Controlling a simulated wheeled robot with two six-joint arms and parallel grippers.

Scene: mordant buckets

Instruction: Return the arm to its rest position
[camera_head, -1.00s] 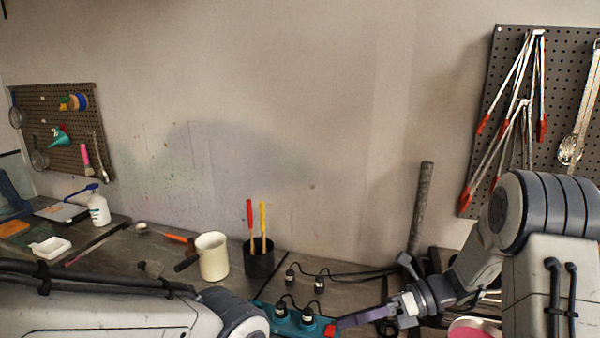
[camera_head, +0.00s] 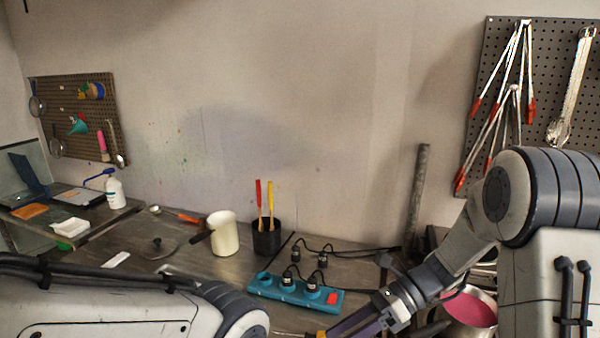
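My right arm comes in from the right. Its gripper (camera_head: 352,324) points left and down at the bottom edge, just on the near side of a teal power strip (camera_head: 262,289). The fingers look dark purple and are seen edge-on, so I cannot tell whether they are open or shut. A small yellow piece shows by the fingertips, partly cut off by the frame. The strip has a red switch (camera_head: 332,298) at its right end and two black plugs in it. My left arm crosses the lower left; its gripper is out of view.
A cream pot (camera_head: 224,234) and a black cup (camera_head: 267,240) with red and yellow handles stand behind the strip. A bucket with pink contents (camera_head: 470,309) is close beside my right arm. A grey upright post (camera_head: 417,200) rises behind. A white bottle (camera_head: 115,192) stands left.

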